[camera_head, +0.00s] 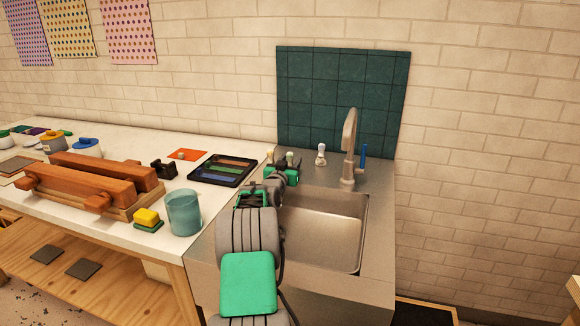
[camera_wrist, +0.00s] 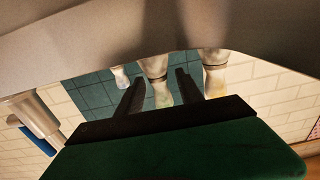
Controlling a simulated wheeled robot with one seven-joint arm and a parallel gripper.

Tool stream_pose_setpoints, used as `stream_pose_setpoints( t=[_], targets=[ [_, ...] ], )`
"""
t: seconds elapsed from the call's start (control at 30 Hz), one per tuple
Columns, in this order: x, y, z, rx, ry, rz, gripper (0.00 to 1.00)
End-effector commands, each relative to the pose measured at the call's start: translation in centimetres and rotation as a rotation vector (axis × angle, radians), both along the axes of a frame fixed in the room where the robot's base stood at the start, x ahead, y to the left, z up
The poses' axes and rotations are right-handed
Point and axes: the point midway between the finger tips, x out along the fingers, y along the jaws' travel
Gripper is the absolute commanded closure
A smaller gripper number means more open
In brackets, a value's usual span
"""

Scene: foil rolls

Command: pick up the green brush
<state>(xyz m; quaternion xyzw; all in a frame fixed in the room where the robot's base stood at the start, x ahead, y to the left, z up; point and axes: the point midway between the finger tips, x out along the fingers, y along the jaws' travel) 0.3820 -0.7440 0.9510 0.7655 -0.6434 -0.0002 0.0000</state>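My gripper (camera_head: 284,166) reaches over the counter behind the sink. In the wrist view its two dark fingers (camera_wrist: 160,88) are apart, so it is open. A pale brush with a greenish tip, apparently the green brush (camera_wrist: 158,79), shows between the fingers; I cannot tell whether they touch it or how deep it lies between them. In the head view it shows as a small tip (camera_head: 290,157) just beyond my gripper, mostly hidden. A yellowish-tipped brush (camera_wrist: 215,77) stands on one side of it, and a bluish-white one (camera_wrist: 121,78) on the other.
The tall faucet (camera_head: 349,150) with a blue handle (camera_head: 364,157) stands to the right. The sink basin (camera_head: 325,238) lies below my arm. A black tray (camera_head: 223,169) and a teal cup (camera_head: 184,212) are on the white table at left. A dark green tiled panel (camera_head: 342,95) is behind.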

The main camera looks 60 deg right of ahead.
Motion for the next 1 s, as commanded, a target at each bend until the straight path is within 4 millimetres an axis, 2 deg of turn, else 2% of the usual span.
stream_pose_setpoints(
  t=[0.07, 0.5, 0.83, 1.0],
  targets=[
    [0.0, 0.0, 0.0, 0.0, 0.0, 0.0, 0.64],
    [0.0, 0.0, 0.0, 0.0, 0.0, 0.0, 1.0],
    [0.0, 0.0, 0.1, -0.001, 0.0, 0.0, 1.0],
    [0.0, 0.0, 1.3, -0.003, -0.002, 0.0, 1.0]
  ],
)
